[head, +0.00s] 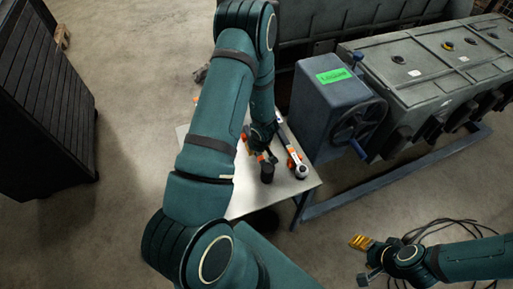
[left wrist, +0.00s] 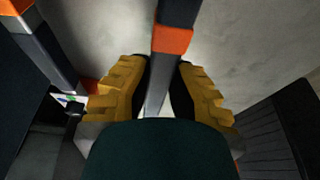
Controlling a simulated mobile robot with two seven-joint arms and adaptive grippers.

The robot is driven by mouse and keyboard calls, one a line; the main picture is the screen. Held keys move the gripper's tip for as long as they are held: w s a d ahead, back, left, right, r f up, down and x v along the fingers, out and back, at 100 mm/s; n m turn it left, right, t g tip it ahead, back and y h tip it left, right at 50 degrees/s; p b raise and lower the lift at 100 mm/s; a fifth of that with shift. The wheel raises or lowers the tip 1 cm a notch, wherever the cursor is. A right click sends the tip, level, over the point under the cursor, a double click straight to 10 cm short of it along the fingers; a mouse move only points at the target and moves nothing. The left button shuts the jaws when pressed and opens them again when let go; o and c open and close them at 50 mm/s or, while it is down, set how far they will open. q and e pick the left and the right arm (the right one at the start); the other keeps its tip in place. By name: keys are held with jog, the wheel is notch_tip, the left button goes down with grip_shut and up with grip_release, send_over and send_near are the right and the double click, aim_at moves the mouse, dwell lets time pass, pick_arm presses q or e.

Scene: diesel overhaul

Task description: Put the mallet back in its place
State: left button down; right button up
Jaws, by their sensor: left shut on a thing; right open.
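My left gripper (left wrist: 163,70) has its yellow fingers shut on a dark handle with an orange band, seen in the left wrist view. This looks like the mallet (left wrist: 175,12). In the head view its black head (head: 267,173) shows just below the gripper, over the metal table (head: 247,203). My left arm hides most of the gripper and handle there, so I cannot tell whether the mallet touches the table. My right gripper (head: 361,243) is open and empty at the lower right, above the floor, away from the table.
A wrench-like tool with orange parts and a round end (head: 301,171) lies right of the mallet. A blue-grey box with a handwheel (head: 357,122) and a large grey engine block (head: 430,65) stand right of the table. A dark cabinet (head: 45,110) stands left. Black cables (head: 445,228) lie near my right arm.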

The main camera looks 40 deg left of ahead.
pick_arm(q)
jog(key=shift+f, duration=0.2)
jog(key=shift+f+b, duration=0.7)
jog(key=shift+f, duration=0.05)
jog(key=c, duration=1)
grip_release()
jog(key=shift+o, duration=0.2)
jog(key=v, duration=0.7)
jog(key=shift+d+r, duration=0.1)
jog(key=shift+r, duration=0.2)
jog(key=shift+v, duration=2.25)
